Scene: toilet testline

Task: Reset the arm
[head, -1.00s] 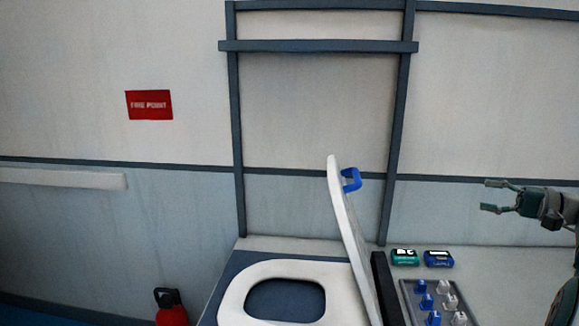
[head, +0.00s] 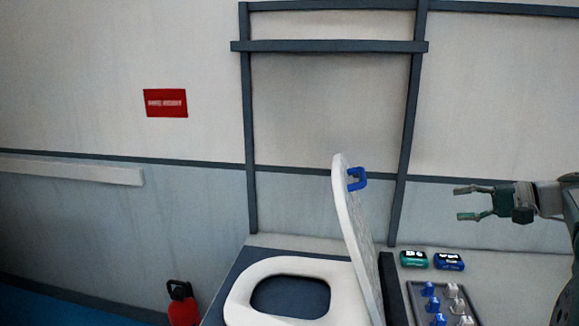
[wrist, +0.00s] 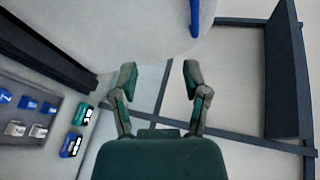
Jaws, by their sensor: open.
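My gripper (head: 466,203) is open and empty at the right of the head view, its fingers pointing left, above the worktop and apart from everything. It also shows in the wrist view (wrist: 158,83), with nothing between the fingers. The white toilet lid (head: 354,235) stands raised, leaning slightly, with a blue handle (head: 357,179) near its top. In the wrist view the pale lid (wrist: 130,30) fills the upper part, and its blue handle (wrist: 194,15) is at the top. The white seat ring (head: 243,297) lies flat.
A tray (head: 412,295) with several blue and grey pieces sits right of the lid. A green box (head: 414,259) and a blue box (head: 449,261) lie behind it. A dark frame (head: 250,130) stands at the wall. A red extinguisher (head: 183,309) is at lower left.

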